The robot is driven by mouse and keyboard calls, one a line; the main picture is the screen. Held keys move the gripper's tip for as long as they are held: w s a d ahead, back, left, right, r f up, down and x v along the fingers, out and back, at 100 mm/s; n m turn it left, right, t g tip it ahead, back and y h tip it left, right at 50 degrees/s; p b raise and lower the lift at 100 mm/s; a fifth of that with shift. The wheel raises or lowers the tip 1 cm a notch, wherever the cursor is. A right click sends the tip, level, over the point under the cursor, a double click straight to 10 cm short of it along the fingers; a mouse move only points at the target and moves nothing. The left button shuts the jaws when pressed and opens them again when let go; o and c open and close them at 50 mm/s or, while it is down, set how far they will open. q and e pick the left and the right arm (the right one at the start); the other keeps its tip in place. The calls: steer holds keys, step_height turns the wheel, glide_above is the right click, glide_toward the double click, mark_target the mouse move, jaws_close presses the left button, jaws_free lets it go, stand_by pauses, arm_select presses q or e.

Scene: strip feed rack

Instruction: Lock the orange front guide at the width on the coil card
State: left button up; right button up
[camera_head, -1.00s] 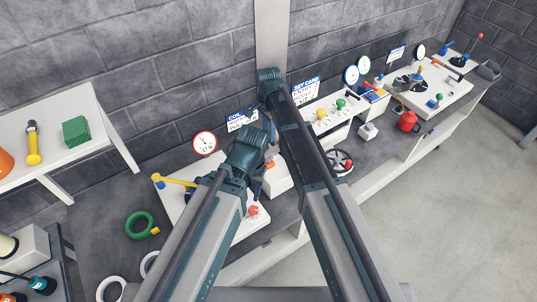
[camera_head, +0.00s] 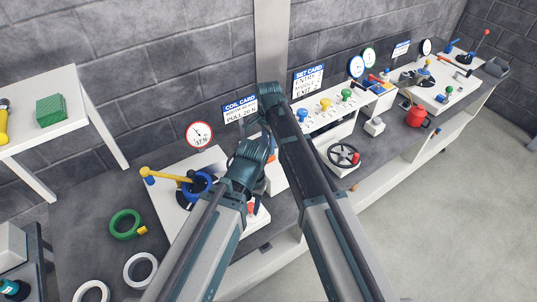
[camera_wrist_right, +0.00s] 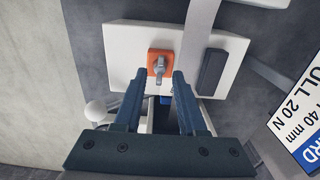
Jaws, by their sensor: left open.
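The orange front guide (camera_wrist_right: 160,62) with a grey lever on its face sits on a white panel (camera_wrist_right: 120,45) in the right wrist view. In the head view a bit of orange (camera_head: 270,168) shows beside my arms. My right gripper (camera_wrist_right: 160,78) is open, its two fingers apart on either side of the lever's lower end; contact cannot be told. The coil card (camera_head: 240,108) stands at the back; its edge in the right wrist view (camera_wrist_right: 301,128) reads 40 mm and pull 20 N. My left gripper (camera_head: 251,200) is low over the white base, mostly hidden by its arm, and open.
A yellow arm (camera_head: 170,177) and blue ring (camera_head: 197,187) stand left of my left arm, below a round gauge (camera_head: 200,133). A green ring (camera_head: 125,224) lies left. A dark bar (camera_wrist_right: 212,72) flanks the guide.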

steer(key=shift+f+b, duration=0.3)
steer(key=shift+f, duration=0.4)
arm_select(q)
steer(key=shift+f, duration=0.7)
arm_select(e)
jaws_close()
